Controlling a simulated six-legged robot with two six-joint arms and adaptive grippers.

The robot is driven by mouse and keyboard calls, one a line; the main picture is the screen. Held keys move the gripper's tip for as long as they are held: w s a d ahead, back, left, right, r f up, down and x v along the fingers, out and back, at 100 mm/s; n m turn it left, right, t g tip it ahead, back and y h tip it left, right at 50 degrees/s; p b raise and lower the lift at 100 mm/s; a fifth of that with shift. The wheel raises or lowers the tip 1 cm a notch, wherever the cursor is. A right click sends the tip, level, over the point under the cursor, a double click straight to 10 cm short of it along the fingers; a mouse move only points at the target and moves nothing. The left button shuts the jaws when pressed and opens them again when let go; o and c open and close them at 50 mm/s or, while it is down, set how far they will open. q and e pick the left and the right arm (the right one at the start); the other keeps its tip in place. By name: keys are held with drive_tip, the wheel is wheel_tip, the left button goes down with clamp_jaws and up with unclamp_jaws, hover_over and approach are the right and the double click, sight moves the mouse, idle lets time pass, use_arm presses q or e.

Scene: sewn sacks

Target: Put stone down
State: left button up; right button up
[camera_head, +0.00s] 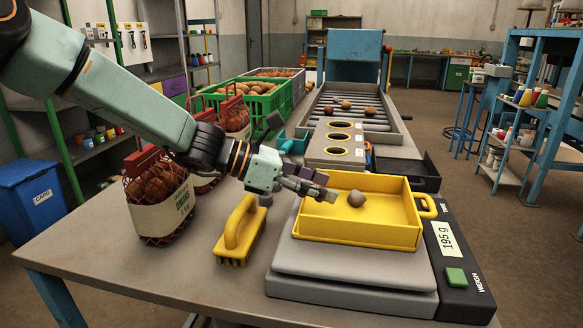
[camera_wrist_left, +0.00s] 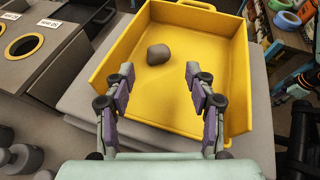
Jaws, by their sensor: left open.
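A grey stone (camera_head: 356,198) lies on the floor of a yellow tray (camera_head: 362,234) that sits on a weighing scale (camera_head: 350,280). The scale's display (camera_head: 446,240) reads 195 g. My left gripper (camera_head: 328,194) is over the left side of the tray, with its fingers pointing at the stone. In the left wrist view its two fingers (camera_wrist_left: 160,76) stand wide apart. The stone (camera_wrist_left: 158,54) lies just beyond the fingertips, apart from them, nearer the left finger.
A yellow-handled brush (camera_head: 240,230) and a net sack of brown produce (camera_head: 160,202) stand left of the scale. Behind the tray are a panel with several round holes (camera_head: 338,138) and a roller conveyor (camera_head: 352,106). A green crate (camera_head: 250,104) is at the back left.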

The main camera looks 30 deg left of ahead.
use_arm(q)
drive_tip(key=p+v, duration=0.2)
drive_tip(key=v, duration=0.2)
drive_tip(key=shift+s+d+r, duration=0.1)
drive_tip(key=shift+r, duration=0.15)
drive_tip(key=shift+p+v, duration=0.8)
drive_tip(key=shift+p, duration=0.05)
drive_tip(key=shift+f, duration=0.15)
idle(0.9)
